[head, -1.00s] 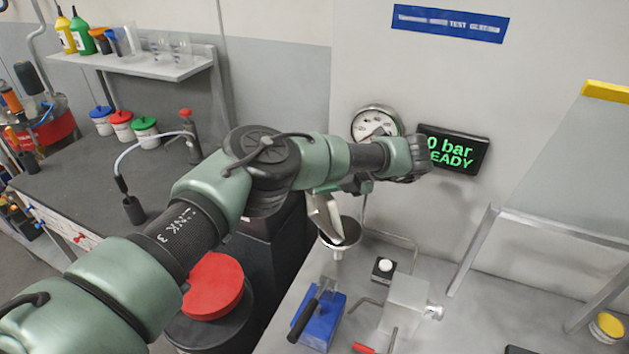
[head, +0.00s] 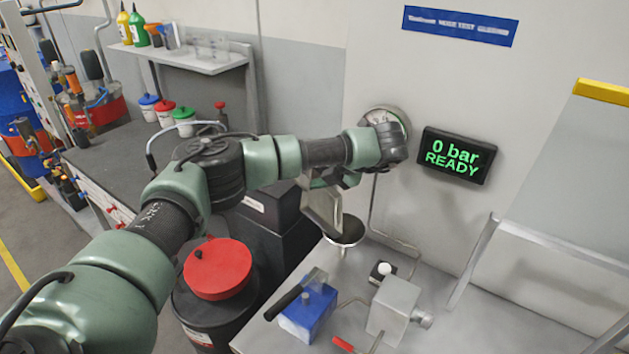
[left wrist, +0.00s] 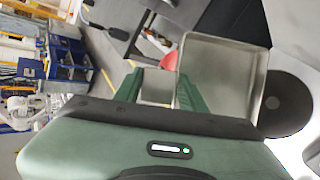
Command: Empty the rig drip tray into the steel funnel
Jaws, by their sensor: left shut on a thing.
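The drip tray (head: 322,214) is a shallow metal tray, steeply tilted in the head view. Its open inside (left wrist: 222,68) shows in the left wrist view and looks bare. My left gripper (head: 326,184) is shut on the tray's small tab, which sits between the green fingers (left wrist: 158,85) in the wrist view. The steel funnel (head: 347,232), with a bright rim and dark inside, is just below and right of the tray's lower edge. The tray hides part of it. I cannot tell whether they touch or whether liquid flows. My right gripper is not in view.
A blue block (head: 308,309) with a black handle and a grey valve block (head: 393,306) stand on the bench. A red-lidded drum (head: 218,268) stands left.

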